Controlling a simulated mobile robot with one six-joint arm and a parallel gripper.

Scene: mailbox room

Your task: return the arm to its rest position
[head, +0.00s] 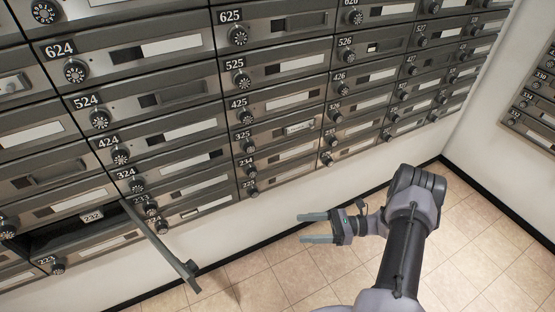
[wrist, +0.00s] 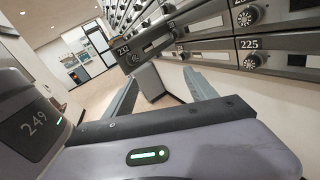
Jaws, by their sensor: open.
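My gripper (head: 301,228) is in the head view, right of centre, held out from the wall of mailboxes above the tiled floor. Its two fingers point left and are apart, with nothing between them. The arm reaches up from the bottom right, bent at the elbow. In the wrist view the gripper (wrist: 160,78) also shows its fingers spread. An open mailbox door (head: 165,250) sticks out from the wall, left of the gripper and apart from it. In the wrist view this door (wrist: 150,48), numbered 232, shows beyond the fingers.
A second mailbox bank (head: 535,105) is on the right wall. The tiled floor (head: 270,291) between the door and my arm is clear.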

